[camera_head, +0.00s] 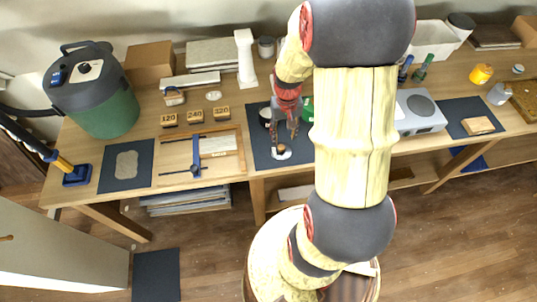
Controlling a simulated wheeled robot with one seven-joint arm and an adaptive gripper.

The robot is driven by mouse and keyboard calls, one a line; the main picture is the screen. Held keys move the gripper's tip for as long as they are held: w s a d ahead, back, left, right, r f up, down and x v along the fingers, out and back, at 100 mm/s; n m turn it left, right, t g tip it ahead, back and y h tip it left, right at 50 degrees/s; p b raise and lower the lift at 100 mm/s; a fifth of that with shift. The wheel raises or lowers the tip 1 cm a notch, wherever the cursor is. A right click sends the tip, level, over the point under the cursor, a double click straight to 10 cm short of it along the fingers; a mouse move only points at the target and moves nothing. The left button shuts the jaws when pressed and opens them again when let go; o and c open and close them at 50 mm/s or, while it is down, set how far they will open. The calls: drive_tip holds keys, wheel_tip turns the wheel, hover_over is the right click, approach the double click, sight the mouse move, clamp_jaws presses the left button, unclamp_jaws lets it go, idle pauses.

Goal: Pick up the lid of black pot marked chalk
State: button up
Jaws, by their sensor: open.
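My gripper (287,132) points down over the dark mat (263,158) near the middle of the table, its fingers apart. Just below the fingertips is a small round pale piece with a brown knob (281,153), which looks like a lid. I cannot tell whether the fingers touch it. A small round black container with a pale top (265,116) stands just left of my gripper, partly behind it. It may be the black pot, but no chalk marking is readable. A green object (307,109) shows right of my gripper, partly hidden by my arm.
Left of the mat lie a wooden tray (240,163) and number blocks marked 120, 240 and 320 (194,116). A white column (245,58) stands behind. A green vacuum (95,92) is far left.

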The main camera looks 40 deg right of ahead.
sight(281, 147)
wheel_tip(281, 147, down, 2)
drive_tip(key=shift+w+d+f+b, duration=0.15)
drive_tip(key=shift+f+b, duration=0.1)
drive_tip(key=shift+b, duration=0.05)
drive_tip(key=shift+w+f+b, duration=0.15)
drive_tip(key=shift+f+b, duration=0.25)
drive_tip(key=shift+f, duration=0.95)
drive_tip(key=shift+w+f+b, duration=0.15)
drive_tip(key=shift+f+b, duration=0.2)
drive_tip(key=shift+f, duration=1)
drive_tip(key=shift+c, duration=1.3)
drive_tip(key=c, duration=0.7)
clamp_jaws()
drive_tip(key=shift+r, duration=0.15)
